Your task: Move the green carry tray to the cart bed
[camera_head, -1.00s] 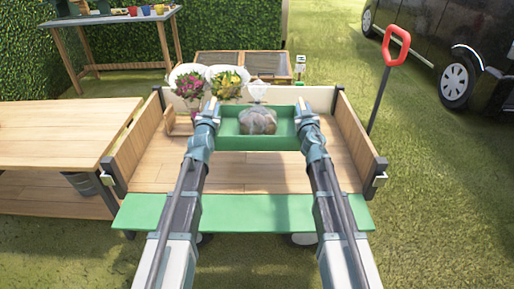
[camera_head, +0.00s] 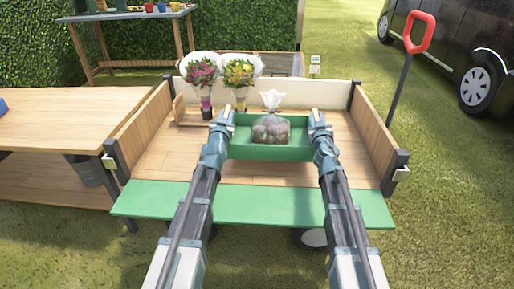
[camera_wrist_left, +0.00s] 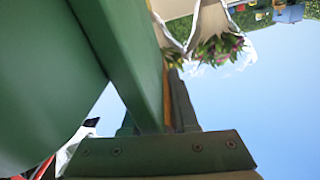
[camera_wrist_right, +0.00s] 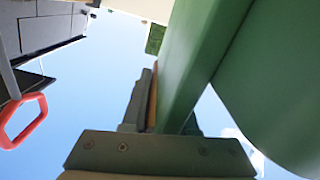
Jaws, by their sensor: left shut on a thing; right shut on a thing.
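The green carry tray (camera_head: 268,153) holds a clear bag of brown round things (camera_head: 271,128). It is over the cart bed (camera_head: 250,173), between my two grippers; I cannot tell whether it touches the bed. My left gripper (camera_head: 222,122) is shut on the tray's left end, and the left wrist view shows its fingers against the green wall (camera_wrist_left: 146,70). My right gripper (camera_head: 318,122) is shut on the right end, and the right wrist view shows the same green wall (camera_wrist_right: 190,70). The tray looks level.
Two wrapped bouquets (camera_head: 202,78) (camera_head: 239,77) stand at the back left of the bed, close to the tray. Wooden side boards (camera_head: 376,128) flank the bed, and a green front flap (camera_head: 250,204) hangs nearest me. A wooden table (camera_head: 70,118) stands at the left.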

